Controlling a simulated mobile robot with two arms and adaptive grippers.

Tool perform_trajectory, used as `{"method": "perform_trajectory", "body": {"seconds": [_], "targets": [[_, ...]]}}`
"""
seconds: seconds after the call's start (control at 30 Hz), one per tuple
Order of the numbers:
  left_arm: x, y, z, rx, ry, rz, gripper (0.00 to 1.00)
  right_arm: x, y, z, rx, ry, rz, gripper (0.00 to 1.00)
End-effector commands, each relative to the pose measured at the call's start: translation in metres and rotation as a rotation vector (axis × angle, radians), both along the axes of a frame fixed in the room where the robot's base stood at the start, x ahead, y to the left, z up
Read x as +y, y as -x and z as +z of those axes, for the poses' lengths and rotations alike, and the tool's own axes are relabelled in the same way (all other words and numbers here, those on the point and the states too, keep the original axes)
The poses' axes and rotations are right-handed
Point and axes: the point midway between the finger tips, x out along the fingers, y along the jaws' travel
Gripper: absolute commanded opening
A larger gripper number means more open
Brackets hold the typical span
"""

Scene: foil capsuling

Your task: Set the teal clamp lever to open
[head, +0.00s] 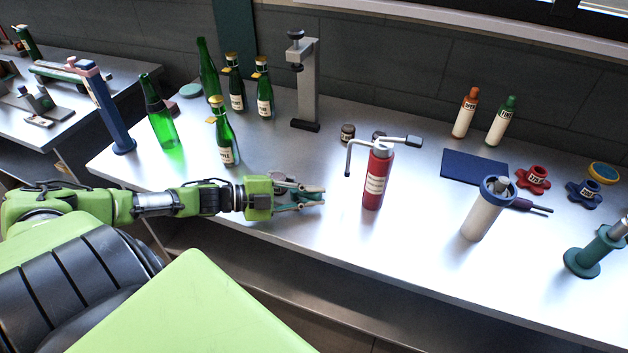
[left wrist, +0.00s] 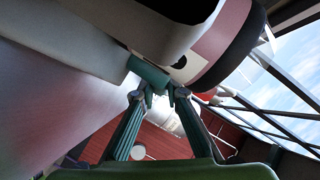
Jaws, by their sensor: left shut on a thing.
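My left gripper (head: 312,196) reaches in from the left over the front part of the bench, left of the red cylinder. In the left wrist view its two green fingers (left wrist: 158,96) are closed on a small teal piece, which looks like the teal clamp lever (left wrist: 148,74). The lever adjoins a large grey block and a pinkish body (left wrist: 225,35) with a pale band and a black end. In the head view the fingers largely hide what they hold, so the lever's setting cannot be read. My right gripper is not in view.
The red cylinder (head: 375,185) with a T-handle stands just right of my left gripper. Several green bottles (head: 227,145) and a grey stand (head: 308,90) are behind it. A white cylinder with a blue collar (head: 482,218) stands further right. The bench front between them is clear.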

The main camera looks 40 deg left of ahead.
Motion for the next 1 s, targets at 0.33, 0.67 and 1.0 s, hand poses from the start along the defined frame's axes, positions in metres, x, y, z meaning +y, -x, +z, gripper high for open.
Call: {"method": "perform_trajectory", "body": {"seconds": [0.33,0.67,1.0], "targets": [[0.000,0.001,-0.001,0.001,-0.001,-0.005,0.00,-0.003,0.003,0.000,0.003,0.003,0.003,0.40],[0.000,0.001,0.000,0.000,0.000,-0.004,0.20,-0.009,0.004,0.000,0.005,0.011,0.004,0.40],[0.010,0.015,0.002,0.003,-0.002,-0.004,0.20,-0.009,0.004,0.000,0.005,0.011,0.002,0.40]]}}
